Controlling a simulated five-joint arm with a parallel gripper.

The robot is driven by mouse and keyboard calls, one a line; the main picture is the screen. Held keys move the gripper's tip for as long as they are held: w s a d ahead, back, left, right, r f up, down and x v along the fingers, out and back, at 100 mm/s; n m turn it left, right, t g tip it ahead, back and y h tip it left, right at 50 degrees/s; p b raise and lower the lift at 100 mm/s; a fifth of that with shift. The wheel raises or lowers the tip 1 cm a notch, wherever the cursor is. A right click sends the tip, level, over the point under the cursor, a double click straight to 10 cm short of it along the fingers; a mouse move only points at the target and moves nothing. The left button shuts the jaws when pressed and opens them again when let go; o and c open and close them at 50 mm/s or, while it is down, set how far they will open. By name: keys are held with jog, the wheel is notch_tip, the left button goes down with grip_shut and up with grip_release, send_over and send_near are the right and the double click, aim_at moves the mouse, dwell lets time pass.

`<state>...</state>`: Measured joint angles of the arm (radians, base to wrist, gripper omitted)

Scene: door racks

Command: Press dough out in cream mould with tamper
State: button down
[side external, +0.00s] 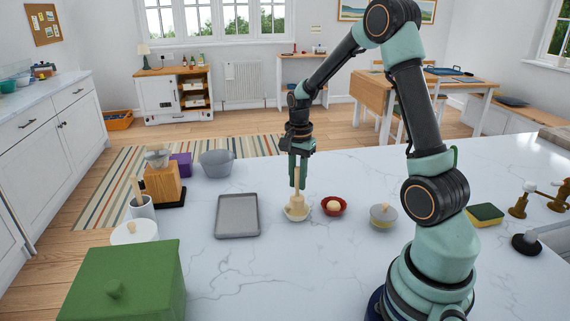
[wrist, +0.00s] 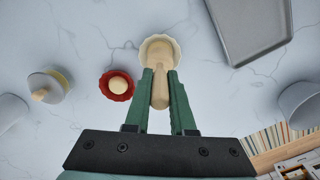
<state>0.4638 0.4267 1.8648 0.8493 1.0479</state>
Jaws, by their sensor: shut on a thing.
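The wooden tamper (side external: 297,200) stands about upright with its lower end in the cream fluted mould (side external: 296,214). My gripper (side external: 298,178) is shut on the tamper's handle from above. In the wrist view my green gripper fingers (wrist: 160,86) flank the pale tamper (wrist: 160,88), whose end lies over the cream mould (wrist: 160,44). Dough in the cream mould is hidden by the tamper, so I cannot tell how it lies. A red fluted mould (side external: 334,206) holds a pale ball of dough (side external: 333,205) just to the right; it also shows in the wrist view (wrist: 117,86).
A grey tray (side external: 237,216) lies left of the cream mould. The counter in front is clear.

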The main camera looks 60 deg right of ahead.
aim_at(298, 167)
jog(key=shift+f, duration=0.1)
dwell(0.3)
jog(key=shift+f, duration=1.1)
dwell(0.8)
jog(key=shift+r, duration=1.2)
jog(key=shift+r, duration=1.6)
